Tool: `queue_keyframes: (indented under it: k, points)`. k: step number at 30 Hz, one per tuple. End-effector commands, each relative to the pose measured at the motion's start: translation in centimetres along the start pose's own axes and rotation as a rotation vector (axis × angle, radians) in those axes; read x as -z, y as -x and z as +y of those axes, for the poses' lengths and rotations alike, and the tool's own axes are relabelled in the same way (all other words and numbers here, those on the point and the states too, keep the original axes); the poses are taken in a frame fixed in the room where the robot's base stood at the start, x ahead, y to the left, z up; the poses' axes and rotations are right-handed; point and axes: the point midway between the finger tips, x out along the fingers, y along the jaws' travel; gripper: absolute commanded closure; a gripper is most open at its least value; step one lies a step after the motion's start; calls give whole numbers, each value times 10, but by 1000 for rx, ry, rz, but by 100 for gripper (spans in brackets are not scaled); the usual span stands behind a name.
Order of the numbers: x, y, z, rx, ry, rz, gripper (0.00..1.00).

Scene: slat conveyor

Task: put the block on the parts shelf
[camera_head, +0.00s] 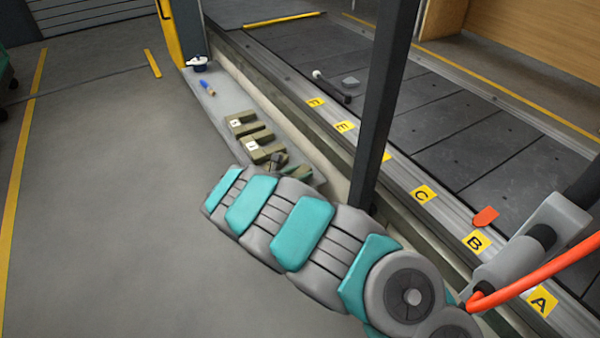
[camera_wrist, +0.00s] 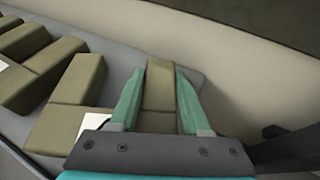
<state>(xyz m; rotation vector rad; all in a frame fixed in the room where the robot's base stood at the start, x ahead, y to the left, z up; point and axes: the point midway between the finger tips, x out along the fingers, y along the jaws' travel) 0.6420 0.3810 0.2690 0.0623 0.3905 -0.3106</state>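An olive block (camera_wrist: 160,88) stands between the two fingers of my gripper (camera_wrist: 160,95) in the wrist view. In the head view, my gripper (camera_head: 290,169) is at the near end of the same narrow shelf (camera_head: 209,105), and my arm hides part of that end. Several similar olive, stepped blocks (camera_head: 241,122) lie in a row there, some with white labels.
A blue marker (camera_head: 207,87) and a small white pot-like item (camera_head: 200,64) lie farther along the shelf. A dark post (camera_head: 384,100) stands close right of my arm. The slat conveyor (camera_head: 460,155) runs behind it, with yellow letter tags.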

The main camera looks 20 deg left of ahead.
Motion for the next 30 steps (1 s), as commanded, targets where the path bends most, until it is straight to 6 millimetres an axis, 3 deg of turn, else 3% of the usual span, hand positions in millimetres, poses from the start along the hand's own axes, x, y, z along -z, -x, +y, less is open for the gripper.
queue_keyframes:
  k: [1, 7, 17, 23, 30]
  points:
    - [-1, 0, 0, 0, 0, -1, 47]
    - [-1, 0, 0, -1, 0, 0, 25]
    - [-4, 2, 1, -2, 0, -1, 24]
    - [-6, 31, 1, -4, 0, -3, 24]
    - [-5, 82, 1, -4, 2, -3, 24]
